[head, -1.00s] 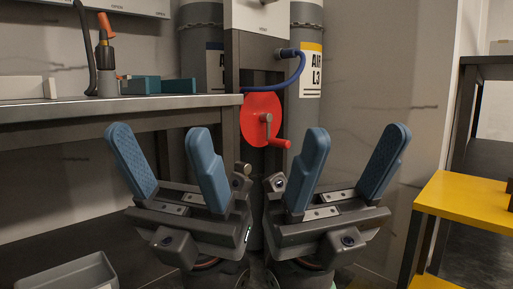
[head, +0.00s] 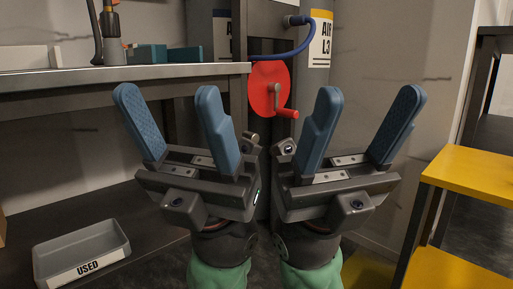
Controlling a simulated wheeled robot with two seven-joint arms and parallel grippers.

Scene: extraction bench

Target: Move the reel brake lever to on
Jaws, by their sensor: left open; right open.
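The red reel disc (head: 266,76) with its crank handle (head: 287,113) is mounted on a dark post beyond my grippers. A small pale knob (head: 253,137) shows below the reel between my grippers; it may be the end of the brake lever, but its shaft and setting are hidden or too small to tell. My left gripper (head: 168,112) is open and empty, in front of the bench edge, left of the reel. My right gripper (head: 362,115) is open and empty, right of the reel. Neither visibly touches the reel or knob.
A blue hose (head: 285,49) loops above the reel, before grey cylinders. The bench (head: 120,73) spans the left, with a grey bin marked USED (head: 113,240) below it. A yellow platform (head: 475,172) stands at the right.

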